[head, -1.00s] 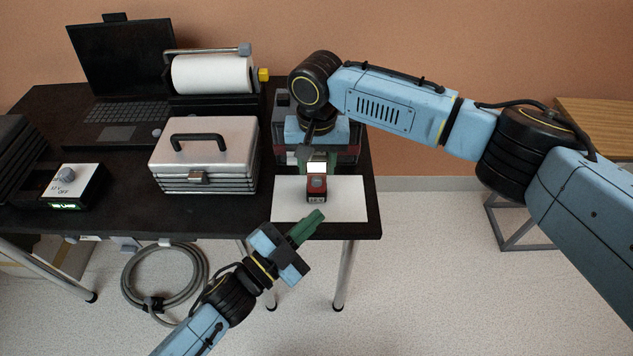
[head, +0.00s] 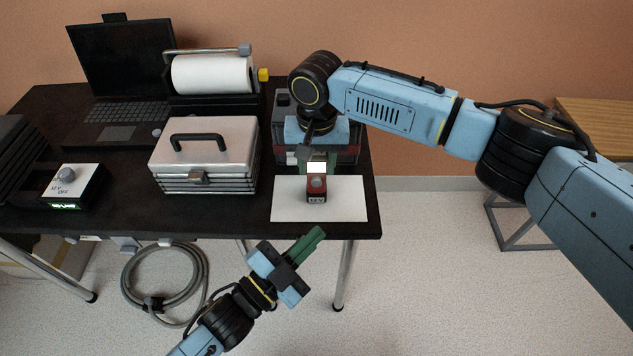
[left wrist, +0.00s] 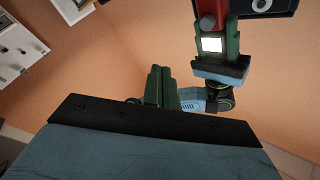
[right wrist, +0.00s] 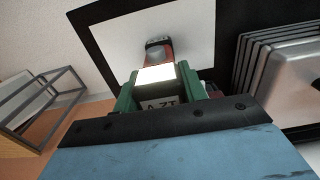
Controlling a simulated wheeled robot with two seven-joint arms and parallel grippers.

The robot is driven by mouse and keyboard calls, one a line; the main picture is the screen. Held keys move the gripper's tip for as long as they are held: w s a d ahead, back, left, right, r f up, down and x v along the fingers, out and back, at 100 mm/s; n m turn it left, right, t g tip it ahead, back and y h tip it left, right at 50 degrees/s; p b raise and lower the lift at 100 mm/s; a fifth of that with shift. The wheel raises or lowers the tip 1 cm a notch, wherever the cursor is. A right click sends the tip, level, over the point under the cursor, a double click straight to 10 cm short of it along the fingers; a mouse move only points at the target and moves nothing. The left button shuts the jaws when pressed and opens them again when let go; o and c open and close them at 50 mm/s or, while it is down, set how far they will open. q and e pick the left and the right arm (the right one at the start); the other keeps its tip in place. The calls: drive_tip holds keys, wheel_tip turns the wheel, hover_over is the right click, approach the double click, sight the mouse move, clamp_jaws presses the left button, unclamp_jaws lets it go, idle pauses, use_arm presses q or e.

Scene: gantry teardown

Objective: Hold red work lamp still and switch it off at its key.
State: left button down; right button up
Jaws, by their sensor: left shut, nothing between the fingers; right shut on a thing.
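The red work lamp (head: 323,196) stands on a white mat (head: 350,205) near the table's front edge. My right gripper (right wrist: 157,90) comes from behind and is shut on the lamp. Its green fingers flank the bright panel, which also shows in the left wrist view (left wrist: 211,44). My left gripper (head: 312,238) is shut and empty, in front of the table edge, below and apart from the lamp. Its closed fingers (left wrist: 161,85) show in the left wrist view.
A silver case (head: 205,155) stands left of the mat. A paper roll (head: 212,74) and laptop (head: 120,70) are behind. A knobbed box (head: 75,185) with green display stands at left. A coiled hose (head: 165,280) hangs below the table.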

use_arm(q)
drive_tip(key=shift+w, duration=4.15)
drive_tip(key=shift+w, duration=0.2)
drive_tip(key=shift+w+r, duration=0.1)
use_arm(e)
drive_tip(key=shift+s+r, duration=0.1)
drive_tip(key=shift+s, duration=0.05)
